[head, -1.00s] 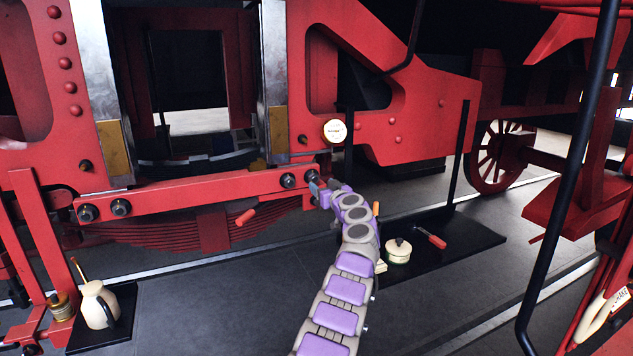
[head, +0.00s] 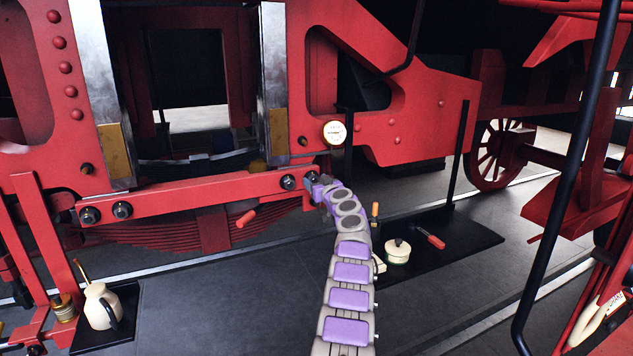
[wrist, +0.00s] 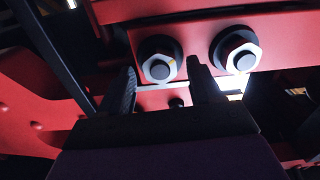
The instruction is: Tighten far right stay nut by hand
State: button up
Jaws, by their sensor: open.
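The far right stay nut (head: 312,176) sits at the right end of the red stay bar (head: 205,190) in the head view, partly hidden by my gripper (head: 314,183). In the wrist view, a hex nut (wrist: 159,66) on a dark washer, near the bar's end, shows between the two fingertips of my gripper (wrist: 161,72). I take it for the far right nut. The fingers are open, one on each side of it; contact cannot be told. The neighbouring nut (wrist: 238,54) shows to its right there, and left of my gripper in the head view (head: 288,182).
Two more nuts (head: 105,212) are at the bar's left end. A red-handled tool (head: 247,218) projects below the bar. A round gauge (head: 334,132) is just above. A black mat (head: 465,235) holds a pot (head: 397,251) and a red-handled tool (head: 430,237). A jug (head: 102,306) stands at left.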

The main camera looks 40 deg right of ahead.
jog(key=shift+w, duration=0.15)
jog(key=shift+d, duration=0.1)
jog(key=c, duration=1)
jog(key=shift+c, duration=0.2)
